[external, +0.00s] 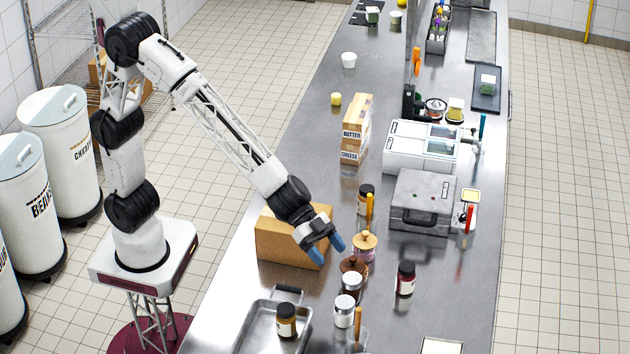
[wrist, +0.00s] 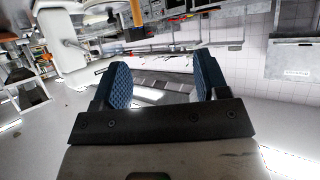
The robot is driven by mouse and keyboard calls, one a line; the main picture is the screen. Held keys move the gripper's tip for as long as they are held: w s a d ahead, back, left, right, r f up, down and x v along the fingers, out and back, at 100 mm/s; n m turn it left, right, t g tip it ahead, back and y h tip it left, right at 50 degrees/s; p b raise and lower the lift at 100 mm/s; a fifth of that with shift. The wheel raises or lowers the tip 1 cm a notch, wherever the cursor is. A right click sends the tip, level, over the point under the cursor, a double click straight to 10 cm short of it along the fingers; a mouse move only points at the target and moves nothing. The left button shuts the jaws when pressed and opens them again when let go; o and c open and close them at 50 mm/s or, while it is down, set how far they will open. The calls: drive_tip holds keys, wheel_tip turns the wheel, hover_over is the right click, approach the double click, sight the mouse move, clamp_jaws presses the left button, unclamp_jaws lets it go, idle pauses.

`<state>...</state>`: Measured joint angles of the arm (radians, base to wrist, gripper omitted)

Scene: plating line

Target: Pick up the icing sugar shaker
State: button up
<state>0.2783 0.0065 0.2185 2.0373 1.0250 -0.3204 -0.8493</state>
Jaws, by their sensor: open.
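A small white jar with a silver lid (external: 344,312) stands upright on the steel counter in the external view; it looks like the icing sugar shaker, but I cannot read a label. I cannot pick out the shaker in the wrist view.
A cardboard box (external: 275,237) sits left of my gripper. Lidded jars (external: 364,247), a dark red jar (external: 406,280) and an amber jar (external: 366,198) stand close by. A metal tray (external: 262,325) holds another jar (external: 287,320). A grey press (external: 422,199) stands behind, right.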

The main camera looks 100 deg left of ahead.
approach(345, 307)
drive_tip(key=f, duration=0.2)
drive_tip(key=w+f, duration=0.1)
drive_tip(key=shift+a+f, duration=0.3)
drive_tip(key=shift+a, duration=0.05)
drive_tip(key=shift+w+d, duration=0.1)
drive_tip(key=shift+w, duration=0.05)
drive_tip(key=shift+x, duration=1.15)
drive_tip(key=shift+x, duration=2.6)
drive_tip(key=shift+r, duration=0.1)
